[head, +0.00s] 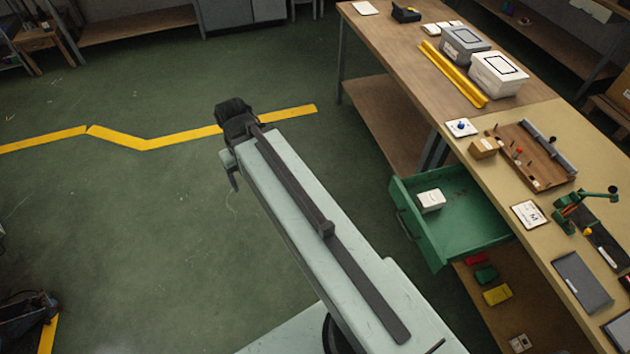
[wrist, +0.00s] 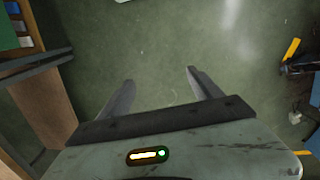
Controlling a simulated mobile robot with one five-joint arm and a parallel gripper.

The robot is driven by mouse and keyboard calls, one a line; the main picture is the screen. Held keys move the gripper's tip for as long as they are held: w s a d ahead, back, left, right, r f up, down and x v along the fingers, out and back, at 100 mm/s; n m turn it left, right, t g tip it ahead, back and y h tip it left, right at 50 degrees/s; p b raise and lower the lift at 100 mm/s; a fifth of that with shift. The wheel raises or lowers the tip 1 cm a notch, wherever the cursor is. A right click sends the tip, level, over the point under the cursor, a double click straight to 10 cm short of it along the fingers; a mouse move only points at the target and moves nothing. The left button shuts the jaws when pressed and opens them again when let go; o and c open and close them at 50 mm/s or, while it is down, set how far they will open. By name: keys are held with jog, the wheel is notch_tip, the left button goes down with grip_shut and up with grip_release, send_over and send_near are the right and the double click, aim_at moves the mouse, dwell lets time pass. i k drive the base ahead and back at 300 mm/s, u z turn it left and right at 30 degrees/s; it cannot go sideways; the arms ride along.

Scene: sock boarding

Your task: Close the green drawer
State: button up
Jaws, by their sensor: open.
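The green drawer (head: 470,222) is pulled out from under the workbench in the head view, on its left side. Its handle (head: 404,226) is on the front panel, facing left. A small white box (head: 431,200) lies inside it. My gripper (wrist: 157,93) is open and empty in the wrist view, with bare floor between and beyond its fingers. In the head view my arm stretches out over the floor, left of the drawer and apart from it.
The workbench (head: 528,119) carries grey and white boxes, a wooden tray (head: 531,155) and a green clamp tool (head: 585,207). Red, green and yellow items lie on the shelf below the drawer.

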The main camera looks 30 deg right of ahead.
aim_at(469, 224)
jog(key=z, duration=1.8)
jog(key=k, duration=1.45)
jog(key=u, duration=0.95)
jog(key=i, duration=1)
jog(key=z, duration=0.1)
